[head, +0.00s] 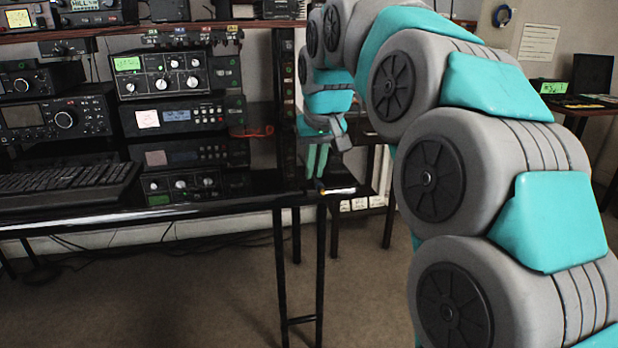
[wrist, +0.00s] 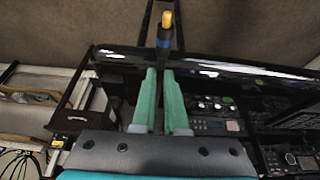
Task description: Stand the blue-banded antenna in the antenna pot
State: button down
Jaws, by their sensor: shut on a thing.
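My gripper (head: 317,178) points down near the right end of the black desk, and its green fingers also show in the wrist view (wrist: 160,72). It is shut on a thin dark antenna (head: 338,190). In the wrist view the antenna (wrist: 164,38) sticks out beyond the fingertips, with a blue band near the fingers and a yellow-orange tip. The part between the fingers is hidden. I cannot make out the antenna pot in either view.
The black desk (head: 190,212) carries stacked radios (head: 160,75) and a keyboard (head: 65,183). A dark upright post (head: 285,110) stands behind my gripper. A shelf with white boxes (head: 360,203) is behind on the right. The carpet before the desk is clear.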

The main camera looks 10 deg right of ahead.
aim_at(308, 192)
jog(key=shift+a+x, duration=0.2)
jog(key=shift+x, duration=0.85)
jog(key=shift+a+x, duration=0.15)
jog(key=shift+x, duration=0.85)
jog(key=shift+w, duration=0.15)
jog(key=shift+f, duration=0.1)
jog(key=c, duration=0.9)
grip_release()
jog(key=shift+c, duration=0.2)
jog(key=shift+r, duration=0.55)
jog(key=v, duration=1.1)
jog(key=shift+s+r, duration=0.1)
jog(key=shift+s, duration=0.15)
